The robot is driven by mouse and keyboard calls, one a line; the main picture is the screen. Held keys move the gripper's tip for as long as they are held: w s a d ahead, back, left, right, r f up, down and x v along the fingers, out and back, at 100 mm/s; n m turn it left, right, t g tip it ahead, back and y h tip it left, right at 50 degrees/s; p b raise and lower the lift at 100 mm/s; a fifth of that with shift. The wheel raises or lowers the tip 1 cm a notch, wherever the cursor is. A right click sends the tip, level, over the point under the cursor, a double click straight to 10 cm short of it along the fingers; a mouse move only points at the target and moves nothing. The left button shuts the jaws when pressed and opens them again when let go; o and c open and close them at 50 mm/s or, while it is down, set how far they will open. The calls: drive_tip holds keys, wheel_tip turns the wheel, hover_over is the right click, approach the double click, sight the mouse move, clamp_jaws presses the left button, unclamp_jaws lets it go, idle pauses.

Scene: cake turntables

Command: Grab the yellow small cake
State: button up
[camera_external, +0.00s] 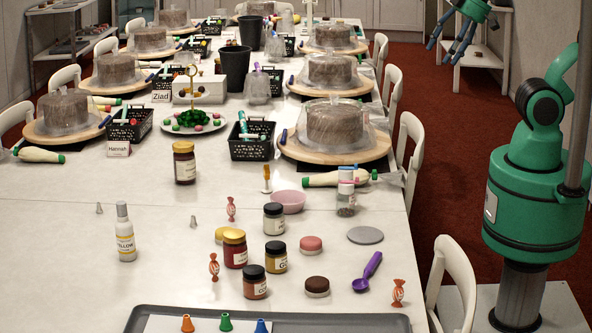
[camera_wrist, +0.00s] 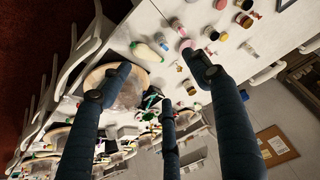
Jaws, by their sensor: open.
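The yellow small cake (camera_external: 220,234) is a low round disc on the white table in the external view. My gripper (camera_external: 452,38) is open and empty at the top right of the external view, beyond the table's right side and far from the cake. In the wrist view my gripper's fingers (camera_wrist: 157,75) are spread with nothing between them.
A pink cake (camera_external: 311,244), a brown cake (camera_external: 317,285), several jars, a pink bowl (camera_external: 288,202) and a purple scoop (camera_external: 368,271) lie around it. A white bottle (camera_external: 125,238) stands to the left. Chairs line the table. A grey tray (camera_external: 375,322) is at the front.

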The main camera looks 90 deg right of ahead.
drive_tip(key=shift+r, duration=0.1)
drive_tip(key=w+a+r+n+g+p, duration=0.1)
drive_tip(key=w+a+r+p, duration=0.2)
drive_tip(key=w, duration=0.9)
drive_tip(key=w+a+r+n+p, duration=0.1)
drive_tip(key=w+a+r+p, duration=0.15)
drive_tip(key=w, duration=1.05)
drive_tip(key=w+a+f+n+g+p, duration=0.1)
drive_tip(key=w+a+f+p, duration=0.25)
drive_tip(key=w, duration=0.45)
drive_tip(key=w+a+f+p, duration=0.2)
drive_tip(key=w+a+f, duration=0.15)
drive_tip(key=w, duration=0.45)
drive_tip(key=w+a+f+p, duration=0.2)
drive_tip(key=w+a+f, duration=0.2)
drive_tip(key=f, duration=0.5)
drive_tip(key=w+a+f+n+g+p, duration=0.1)
drive_tip(key=w+a+f+p, duration=0.1)
drive_tip(key=w+f, duration=0.4)
drive_tip(key=w+a+f+n+g+p, duration=0.1)
drive_tip(key=w+a+f, duration=0.4)
drive_tip(key=f, duration=0.7)
drive_tip(key=shift+a+y+p, duration=0.3)
drive_tip(key=shift+y+p, duration=0.1)
drive_tip(key=shift+p, duration=0.15)
drive_tip(key=shift+w+f, duration=0.1)
drive_tip(key=shift+f, duration=0.05)
